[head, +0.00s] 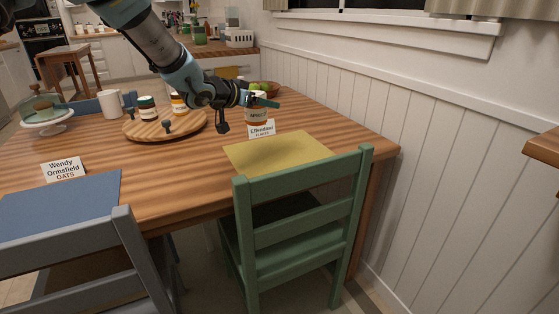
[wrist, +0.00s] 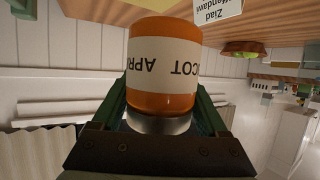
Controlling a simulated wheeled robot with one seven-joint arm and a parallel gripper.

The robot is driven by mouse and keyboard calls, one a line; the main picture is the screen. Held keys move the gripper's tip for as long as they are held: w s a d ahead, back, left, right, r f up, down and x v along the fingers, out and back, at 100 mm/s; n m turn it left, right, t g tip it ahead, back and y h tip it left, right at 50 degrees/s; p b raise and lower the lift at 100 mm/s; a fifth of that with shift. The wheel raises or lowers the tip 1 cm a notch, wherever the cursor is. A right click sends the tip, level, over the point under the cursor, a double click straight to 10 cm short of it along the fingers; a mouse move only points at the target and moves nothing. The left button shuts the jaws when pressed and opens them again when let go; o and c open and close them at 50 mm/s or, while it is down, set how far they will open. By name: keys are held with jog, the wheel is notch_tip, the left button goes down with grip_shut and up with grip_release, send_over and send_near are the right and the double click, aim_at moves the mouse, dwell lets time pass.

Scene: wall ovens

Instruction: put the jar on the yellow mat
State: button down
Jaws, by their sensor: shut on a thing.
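The jar (head: 257,116) is orange-brown with a pale label; the wrist view shows the jar (wrist: 163,65) with "APRICOT" upside down in the picture. My gripper (head: 258,100) is shut on it, with green fingers on both sides near its silvery lid (wrist: 158,124). The jar looks upright and sits beyond the far edge of the yellow mat (head: 280,152) in the head view, seemingly above the table. The mat is flat and bare, at the table edge behind the green chair. A name card (head: 262,129) reading "Effendawi" stands just below the jar and partly overlaps it in view.
A round wooden board (head: 190,127) with two jars and small dark pieces lies left of my gripper. A white mug (head: 110,104), a glass-domed cake stand (head: 45,122) and a fruit bowl (head: 271,90) stand farther back. A green chair (head: 298,205) fronts the mat; a panelled wall (head: 440,170) is right.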

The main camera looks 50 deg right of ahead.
notch_tip(320, 180, down, 10)
jog(key=shift+f+b, duration=0.25)
jog(key=shift+b, duration=0.1)
jog(key=shift+f, duration=0.1)
grip_release()
jog(key=shift+f, duration=0.1)
jog(key=shift+a+r, duration=0.15)
jog(key=shift+r, duration=0.05)
jog(key=v, duration=1.1)
jog(key=shift+a, duration=0.35)
jog(key=shift+r, duration=0.15)
